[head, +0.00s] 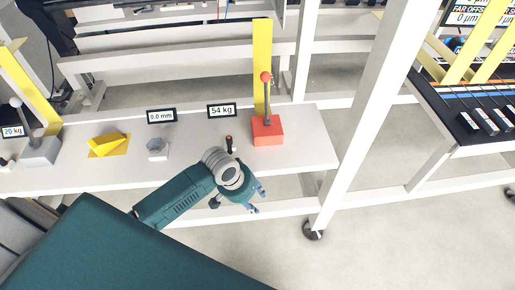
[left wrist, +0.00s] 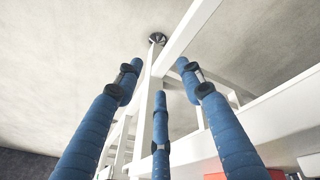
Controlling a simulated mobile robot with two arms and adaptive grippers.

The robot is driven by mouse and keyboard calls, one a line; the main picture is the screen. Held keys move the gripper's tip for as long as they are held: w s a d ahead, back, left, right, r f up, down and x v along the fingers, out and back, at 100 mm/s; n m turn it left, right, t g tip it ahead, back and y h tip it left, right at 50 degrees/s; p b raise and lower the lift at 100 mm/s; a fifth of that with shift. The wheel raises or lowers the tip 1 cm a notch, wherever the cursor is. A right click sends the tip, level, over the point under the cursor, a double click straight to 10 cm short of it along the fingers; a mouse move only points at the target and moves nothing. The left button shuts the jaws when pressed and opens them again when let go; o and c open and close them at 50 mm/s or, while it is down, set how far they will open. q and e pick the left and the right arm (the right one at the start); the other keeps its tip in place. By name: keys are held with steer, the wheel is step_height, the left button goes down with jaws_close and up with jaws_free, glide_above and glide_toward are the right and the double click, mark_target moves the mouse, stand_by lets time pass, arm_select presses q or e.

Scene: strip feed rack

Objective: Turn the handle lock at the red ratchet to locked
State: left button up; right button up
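The red ratchet (head: 267,131) is a red block on the white bench, with an upright grey lever topped by a red ball (head: 266,76). A small dark knob with a red tip (head: 229,141) stands on the bench just left of it; I cannot tell its lock state. My left gripper (head: 257,198) is in front of the bench's front edge, below the red block in the picture and apart from it. In the left wrist view its blue fingers (left wrist: 158,74) are spread with nothing between them. A sliver of red (left wrist: 215,176) shows at that view's bottom edge. My right gripper is not in view.
The bench also holds a yellow wedge (head: 107,145), a grey hexagonal piece (head: 157,149), a grey ratchet (head: 40,151) and labels, including "54 kg" (head: 222,110). A white slanted post (head: 370,100) stands right of the bench. The floor in front is clear.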

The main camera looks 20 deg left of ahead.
arm_select(q)
step_height(320, 180, up, 8)
steer(key=w, duration=0.2)
steer(key=n+g, duration=0.2)
steer(key=n, duration=0.4)
glide_toward(230, 146)
steer(key=p+x, duration=0.2)
steer(key=x, duration=0.5)
steer(key=shift+d+f, duration=0.15)
steer(key=shift+d, duration=0.05)
steer(key=shift+f, duration=0.55)
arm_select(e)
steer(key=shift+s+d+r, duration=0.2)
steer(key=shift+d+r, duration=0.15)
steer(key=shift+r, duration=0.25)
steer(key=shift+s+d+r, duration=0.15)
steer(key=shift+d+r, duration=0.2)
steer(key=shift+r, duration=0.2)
arm_select(q)
steer(key=c, duration=0.8)
jaws_close()
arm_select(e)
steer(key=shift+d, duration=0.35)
